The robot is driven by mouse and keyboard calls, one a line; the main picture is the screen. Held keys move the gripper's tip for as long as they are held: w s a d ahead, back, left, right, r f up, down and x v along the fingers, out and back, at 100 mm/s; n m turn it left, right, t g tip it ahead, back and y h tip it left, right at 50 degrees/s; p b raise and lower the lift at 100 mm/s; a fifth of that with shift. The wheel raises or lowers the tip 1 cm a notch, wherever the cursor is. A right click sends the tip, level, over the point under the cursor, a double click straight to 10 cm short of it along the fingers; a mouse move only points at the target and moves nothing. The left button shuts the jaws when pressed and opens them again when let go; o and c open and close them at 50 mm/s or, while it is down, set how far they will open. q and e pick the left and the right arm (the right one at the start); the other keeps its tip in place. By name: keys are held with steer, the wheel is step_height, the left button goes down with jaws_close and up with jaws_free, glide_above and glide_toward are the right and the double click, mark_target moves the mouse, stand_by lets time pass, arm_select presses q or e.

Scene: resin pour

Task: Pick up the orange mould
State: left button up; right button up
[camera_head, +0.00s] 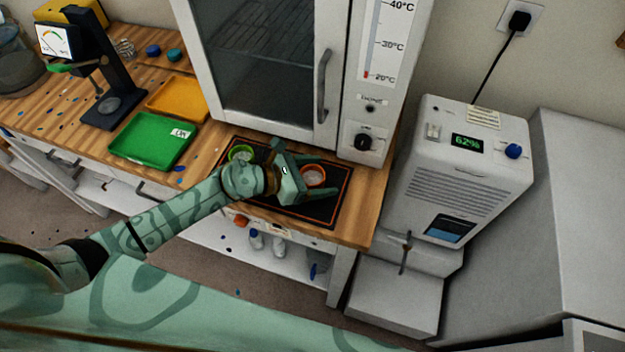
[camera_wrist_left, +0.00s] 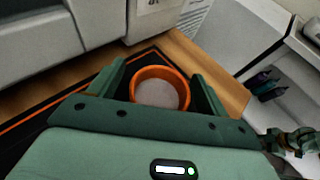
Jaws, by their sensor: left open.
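The orange mould (camera_head: 313,175) is a round open cup with a pale inside. It stands on the black mat (camera_head: 321,214) with an orange border, on the wooden bench. My left gripper (camera_head: 326,174) is open, with a finger on each side of the mould in the head view. In the left wrist view the mould (camera_wrist_left: 160,88) shows between the two fingers of my left gripper (camera_wrist_left: 160,85). I cannot tell whether the fingers touch it.
A green mould (camera_head: 241,153) is on the mat left of my gripper. The oven-like cabinet (camera_head: 265,60) stands behind the mat. A green tray (camera_head: 152,140) and an orange tray (camera_head: 178,100) lie to the left. A grey dehumidifier (camera_head: 456,170) stands right of the bench.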

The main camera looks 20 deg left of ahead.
arm_select(q)
steer(key=shift+w+d, duration=0.15)
steer(key=c, duration=1.1)
